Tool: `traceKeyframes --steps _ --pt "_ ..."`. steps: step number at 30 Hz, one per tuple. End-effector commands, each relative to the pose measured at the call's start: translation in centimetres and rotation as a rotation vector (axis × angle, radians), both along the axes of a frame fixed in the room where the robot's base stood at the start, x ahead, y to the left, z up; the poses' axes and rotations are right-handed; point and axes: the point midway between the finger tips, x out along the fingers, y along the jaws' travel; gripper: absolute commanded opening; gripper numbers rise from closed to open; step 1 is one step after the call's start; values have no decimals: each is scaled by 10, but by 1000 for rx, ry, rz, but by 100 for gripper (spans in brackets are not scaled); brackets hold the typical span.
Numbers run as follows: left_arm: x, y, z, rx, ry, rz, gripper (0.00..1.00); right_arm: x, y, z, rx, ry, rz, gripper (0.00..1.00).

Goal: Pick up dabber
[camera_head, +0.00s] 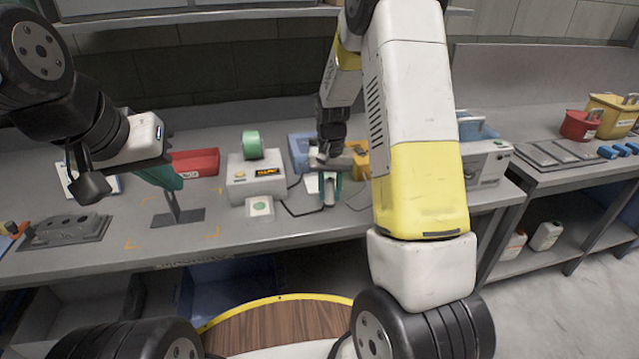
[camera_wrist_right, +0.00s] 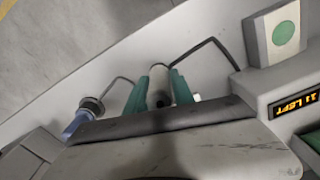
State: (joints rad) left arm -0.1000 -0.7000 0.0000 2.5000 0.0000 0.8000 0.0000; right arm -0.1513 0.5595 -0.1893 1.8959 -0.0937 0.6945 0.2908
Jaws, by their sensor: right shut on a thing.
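My right gripper (camera_head: 329,190) reaches down over the bench in the head view, with its teal fingers pointing toward the table. In the right wrist view its teal fingers (camera_wrist_right: 160,88) are shut on a pale grey cylinder, which looks like the dabber (camera_wrist_right: 159,82). The dabber's pale body also shows between the fingers in the head view (camera_head: 329,188). Its lower end is partly hidden, and I cannot tell whether it touches the bench. My left gripper (camera_head: 165,178) hangs at the left above a dark stand (camera_head: 177,212); its opening is not clear.
A grey box with an orange display (camera_head: 240,185) stands left of my right gripper; a green-button box (camera_head: 259,207) sits in front of it. Dark cables lie nearby. A blue piece (camera_wrist_right: 76,122) is near the fingers. A red bin (camera_head: 196,162) is behind my left gripper.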

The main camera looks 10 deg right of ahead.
Motion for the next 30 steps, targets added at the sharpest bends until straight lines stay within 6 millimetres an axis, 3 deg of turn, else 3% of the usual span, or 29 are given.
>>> traceKeyframes --steps 2,18,24,30 --pt "0 0 0 0 0 0 0 1 0 15 1 -5 0 0" --pt "0 0 0 0 0 0 0 -118 54 24 1 0 5 0" --pt "0 0 0 0 0 0 0 -140 65 26 0 0 2 0" --pt "0 0 0 0 0 0 0 -146 67 26 0 0 0 0"
